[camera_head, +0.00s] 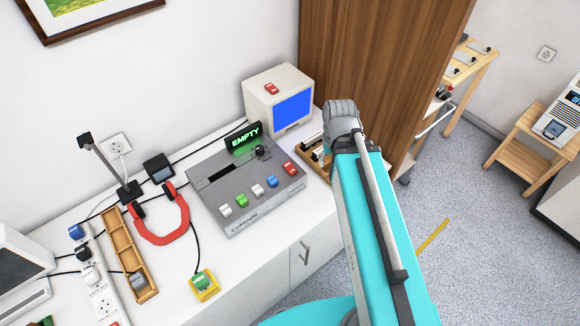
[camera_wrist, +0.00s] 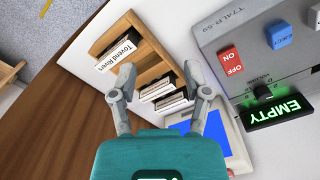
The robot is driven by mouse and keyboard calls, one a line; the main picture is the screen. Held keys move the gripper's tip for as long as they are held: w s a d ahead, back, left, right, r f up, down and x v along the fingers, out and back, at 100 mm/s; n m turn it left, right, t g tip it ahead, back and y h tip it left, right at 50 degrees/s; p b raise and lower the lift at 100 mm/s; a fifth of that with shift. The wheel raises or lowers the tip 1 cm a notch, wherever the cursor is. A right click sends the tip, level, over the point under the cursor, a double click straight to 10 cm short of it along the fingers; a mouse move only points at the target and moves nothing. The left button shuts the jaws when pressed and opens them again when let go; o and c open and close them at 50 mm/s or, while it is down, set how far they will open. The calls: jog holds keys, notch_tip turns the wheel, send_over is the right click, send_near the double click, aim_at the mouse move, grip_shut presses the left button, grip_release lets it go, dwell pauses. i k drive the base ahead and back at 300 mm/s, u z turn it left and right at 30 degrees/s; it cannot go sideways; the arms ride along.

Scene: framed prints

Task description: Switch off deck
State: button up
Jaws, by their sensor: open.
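The deck (camera_head: 220,175) is a grey box on the white counter, with a lit green EMPTY display (camera_head: 244,138) on top. Its red switch (camera_head: 290,168) sits at the right end of a row of coloured switches. In the wrist view the deck (camera_wrist: 215,35) is at upper right, and the red rocker switch (camera_wrist: 231,61) is marked ON and OFF. Which side is pressed is unclear. My gripper (camera_wrist: 158,82) is open and empty, left of the switch, with the cassette rack beyond its fingers. In the head view the fingers are hidden by my arm.
A wooden rack of cassettes (camera_wrist: 152,62) stands beside the deck. A white monitor with a blue screen (camera_head: 292,110) stands behind it. Red headphones (camera_head: 162,238), a wooden tray (camera_head: 120,250) and a power strip (camera_head: 105,300) lie left. A brown wooden panel (camera_head: 385,60) rises behind my arm.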

aim_at(288, 166)
jog(key=u, duration=0.35)
jog(key=k, duration=1.25)
jog(key=z, duration=0.4)
jog(key=i, duration=1)
jog(key=u, duration=0.05)
